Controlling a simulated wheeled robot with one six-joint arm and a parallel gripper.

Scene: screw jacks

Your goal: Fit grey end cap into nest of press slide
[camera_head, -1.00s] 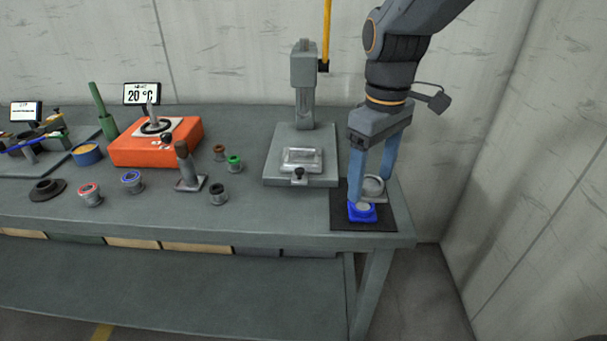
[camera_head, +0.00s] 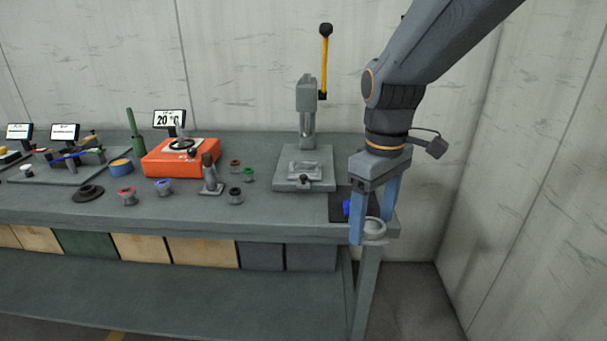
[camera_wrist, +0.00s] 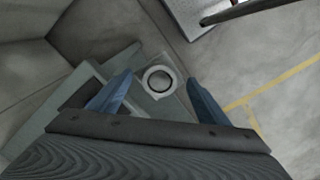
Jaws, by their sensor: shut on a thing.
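The grey end cap (camera_head: 375,227) is a round ring-like part between the fingertips of my gripper (camera_head: 372,232). My gripper is shut on it and holds it by the front right corner of the bench. In the wrist view the cap (camera_wrist: 160,80) shows as a pale ring with a dark centre, between the blue fingers of my gripper (camera_wrist: 159,78). The press (camera_head: 307,108) stands to the left and behind, with a raised yellow lever. Its slide has a light rectangular nest (camera_head: 305,168) and a black knob at the front. No part is visible in the nest.
A black mat (camera_head: 337,206) with a blue part (camera_head: 346,208) lies beside my gripper, partly hidden by a finger. Several small bushings, an orange heater (camera_head: 182,158) and a dark upright tool (camera_head: 210,176) stand left of the press. A wall is at right.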

